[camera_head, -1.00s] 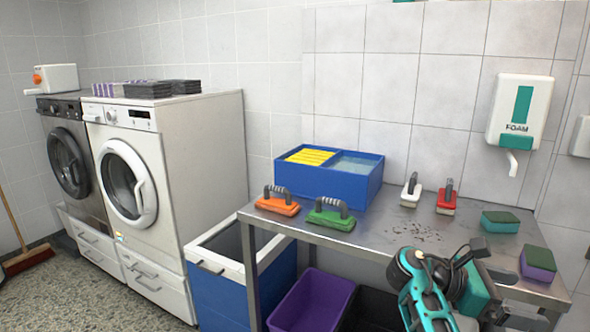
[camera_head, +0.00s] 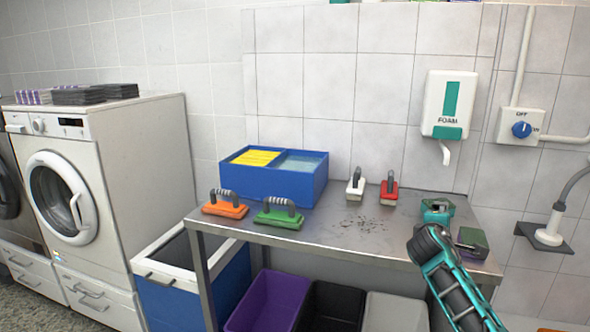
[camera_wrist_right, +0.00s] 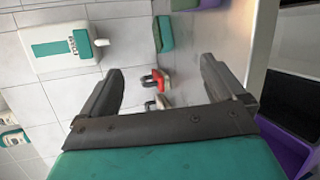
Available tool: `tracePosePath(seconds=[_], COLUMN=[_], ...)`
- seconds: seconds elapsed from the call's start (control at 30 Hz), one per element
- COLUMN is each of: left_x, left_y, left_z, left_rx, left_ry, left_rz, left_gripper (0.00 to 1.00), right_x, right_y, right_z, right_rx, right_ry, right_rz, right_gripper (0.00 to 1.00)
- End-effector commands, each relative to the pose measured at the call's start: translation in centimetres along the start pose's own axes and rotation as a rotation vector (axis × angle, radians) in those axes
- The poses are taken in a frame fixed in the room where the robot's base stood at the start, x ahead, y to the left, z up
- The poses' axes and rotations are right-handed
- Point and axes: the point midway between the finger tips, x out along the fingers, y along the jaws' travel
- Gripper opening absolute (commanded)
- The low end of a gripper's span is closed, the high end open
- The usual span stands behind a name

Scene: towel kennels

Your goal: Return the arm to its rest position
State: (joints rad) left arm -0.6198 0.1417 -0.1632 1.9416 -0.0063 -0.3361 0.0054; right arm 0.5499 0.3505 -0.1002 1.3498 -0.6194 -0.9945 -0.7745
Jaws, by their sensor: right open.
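My right arm (camera_head: 452,280) rises from the lower right in the head view, in front of the table's right end. In the right wrist view my right gripper (camera_wrist_right: 163,85) is open and empty, its two dark fingers spread apart. The red brush (camera_wrist_right: 160,78) and white brush show between the fingers, some way beyond them. In the head view the hand is hard to tell from the green sponge (camera_head: 437,210) behind it, and the fingertips are not clear. My left gripper is in neither view.
The steel table (camera_head: 330,235) bears a blue bin (camera_head: 270,185), an orange brush (camera_head: 225,208), a green brush (camera_head: 278,215) and a purple-green sponge (camera_head: 472,243). A foam dispenser (camera_head: 448,103) hangs on the wall. Crates stand below, including a purple one (camera_head: 268,300). Washers stand left.

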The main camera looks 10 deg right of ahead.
Motion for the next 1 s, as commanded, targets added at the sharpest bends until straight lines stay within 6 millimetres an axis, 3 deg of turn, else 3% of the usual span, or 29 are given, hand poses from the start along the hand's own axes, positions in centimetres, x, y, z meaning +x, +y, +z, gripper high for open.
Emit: tracePosePath(seconds=[0.1, 0.2, 0.43, 0.77, 0.87, 1.0], left_x=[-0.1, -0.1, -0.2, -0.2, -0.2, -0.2], left_y=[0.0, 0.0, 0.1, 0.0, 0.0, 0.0], left_z=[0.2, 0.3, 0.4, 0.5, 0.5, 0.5], left_rx=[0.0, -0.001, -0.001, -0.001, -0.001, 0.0], left_ry=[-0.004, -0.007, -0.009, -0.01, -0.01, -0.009], left_rz=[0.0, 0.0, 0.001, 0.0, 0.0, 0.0], left_gripper=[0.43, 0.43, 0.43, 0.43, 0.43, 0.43], right_x=[-0.7, -1.8, -5.0, -10.7, -13.6, -19.0], right_y=[1.1, 2.4, 6.0, -9.4, -14.9, -22.6], right_z=[-4.9, -7.7, -11.3, -12.7, -12.2, -10.7], right_rx=[0.379, 0.66, 1.231, 1.179, 1.164, 1.152], right_ry=[0.268, 0.447, 0.78, 0.749, 0.73, 0.691], right_rz=[0.006, -0.019, -0.124, -0.342, -0.425, -0.556], right_gripper=[0.96, 0.96, 0.96, 0.96, 0.96, 0.96])
